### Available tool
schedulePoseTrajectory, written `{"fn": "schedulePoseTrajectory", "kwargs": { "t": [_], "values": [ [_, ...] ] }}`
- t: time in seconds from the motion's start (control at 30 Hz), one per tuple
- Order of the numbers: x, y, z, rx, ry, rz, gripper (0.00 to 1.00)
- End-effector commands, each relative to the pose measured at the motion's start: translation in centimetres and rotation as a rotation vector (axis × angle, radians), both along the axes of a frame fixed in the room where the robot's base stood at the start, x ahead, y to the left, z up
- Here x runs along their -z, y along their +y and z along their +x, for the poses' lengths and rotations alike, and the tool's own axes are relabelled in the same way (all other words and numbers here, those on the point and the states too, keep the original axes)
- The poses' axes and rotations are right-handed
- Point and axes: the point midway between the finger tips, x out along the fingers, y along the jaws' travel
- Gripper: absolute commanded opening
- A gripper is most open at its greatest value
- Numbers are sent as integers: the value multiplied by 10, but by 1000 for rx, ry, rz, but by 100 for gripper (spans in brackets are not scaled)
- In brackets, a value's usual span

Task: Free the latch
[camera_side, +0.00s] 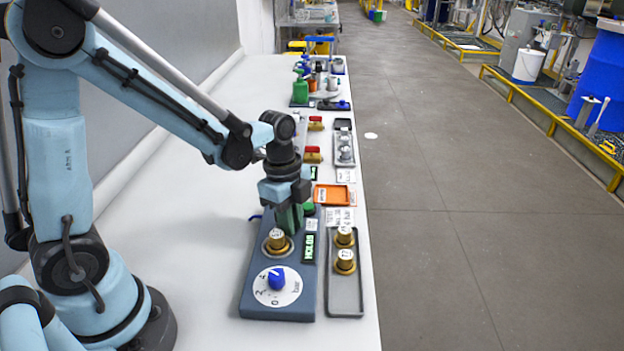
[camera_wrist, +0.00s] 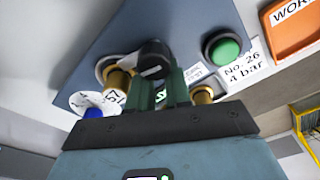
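A blue-grey panel (camera_side: 256,290) lies along the near bench. It bears a blue dial knob (camera_side: 276,279) on a white scale, a brass cylinder (camera_side: 277,240), a small green display (camera_side: 309,247) and a green button (camera_side: 308,209). My gripper (camera_side: 290,226) points down over the panel's far part, behind the brass cylinder. In the wrist view, a black round knob (camera_wrist: 153,56) shows at the tips of my green fingers (camera_wrist: 165,84). A gap shows between the fingers; contact with the knob is unclear. No part is clearly identifiable as the latch.
Right of the panel, a grey tray (camera_side: 345,299) holds two numbered brass cylinders (camera_side: 344,261). An orange tray (camera_side: 332,195) lies beyond. Further fixtures, including a green bottle (camera_side: 300,91), line the bench. The white bench to the left (camera_side: 190,230) is bare.

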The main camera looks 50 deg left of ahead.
Motion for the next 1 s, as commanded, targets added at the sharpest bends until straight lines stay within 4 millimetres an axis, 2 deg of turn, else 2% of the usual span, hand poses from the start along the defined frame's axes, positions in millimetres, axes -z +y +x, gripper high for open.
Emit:
{"fn": "schedulePoseTrajectory", "kwargs": {
  "t": [0.03, 0.33, 0.37, 0.43, 1.0],
  "values": [
    [2, 28, -10, -11, 34, 105, 37],
    [-3, 27, -10, -11, 33, 105, 38],
    [-5, 28, -9, -11, 33, 105, 38],
    [-13, 28, -9, -11, 34, 105, 47],
    [-58, 25, -6, -11, 28, 100, 47]
  ]
}}
